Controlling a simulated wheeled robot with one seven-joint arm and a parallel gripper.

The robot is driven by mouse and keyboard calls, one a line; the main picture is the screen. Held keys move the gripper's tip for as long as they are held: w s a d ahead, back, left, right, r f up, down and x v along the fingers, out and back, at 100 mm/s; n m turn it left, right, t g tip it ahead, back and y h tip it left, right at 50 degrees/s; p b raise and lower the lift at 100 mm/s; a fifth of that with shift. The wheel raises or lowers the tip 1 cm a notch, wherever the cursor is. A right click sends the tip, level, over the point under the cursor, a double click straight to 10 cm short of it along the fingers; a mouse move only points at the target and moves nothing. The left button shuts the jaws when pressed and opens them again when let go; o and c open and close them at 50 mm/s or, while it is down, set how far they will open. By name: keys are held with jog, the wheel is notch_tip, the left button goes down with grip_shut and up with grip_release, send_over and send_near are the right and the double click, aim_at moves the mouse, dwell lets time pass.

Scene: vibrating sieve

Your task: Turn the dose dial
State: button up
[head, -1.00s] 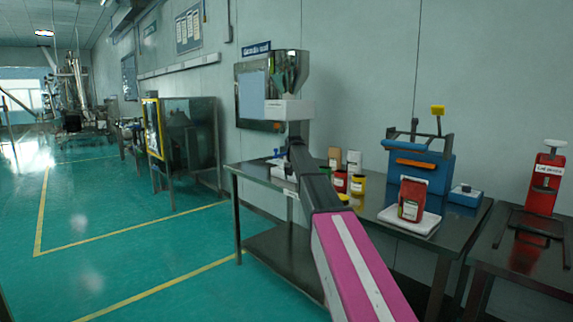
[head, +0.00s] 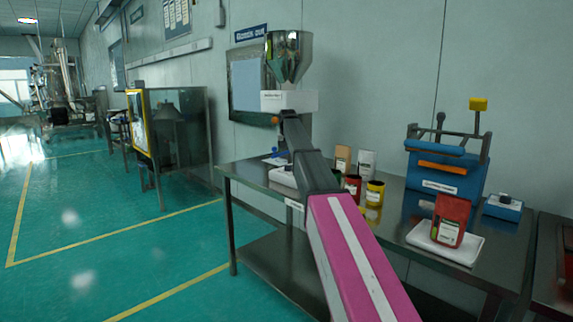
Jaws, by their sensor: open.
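The dosing machine has a shiny steel hopper (head: 288,58) above a white labelled housing (head: 289,101), on the left part of the steel table. A small orange part (head: 275,120) shows just below the housing's left end; I cannot tell whether it is the dose dial. My arm reaches forward from the bottom right and covers much of the machine's lower front. My gripper (head: 284,118), small and dark at the arm's far end, is open just below the housing. Its fingertips are hard to make out, and I cannot tell whether they touch anything.
The steel table (head: 242,172) also bears a red jar (head: 353,186), a yellow jar (head: 375,193), pouches (head: 366,163), a blue sealer (head: 445,176) and a red bag (head: 451,219) on a white scale (head: 421,238). A glass-sided cabinet (head: 190,130) stands left. The green floor at left is clear.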

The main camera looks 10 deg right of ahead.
aim_at(288, 168)
jog(key=x, duration=1)
jog(key=shift+w+f, duration=0.2)
jog(key=shift+f, duration=0.1)
jog(key=shift+c, duration=0.3)
jog(key=c, duration=0.8)
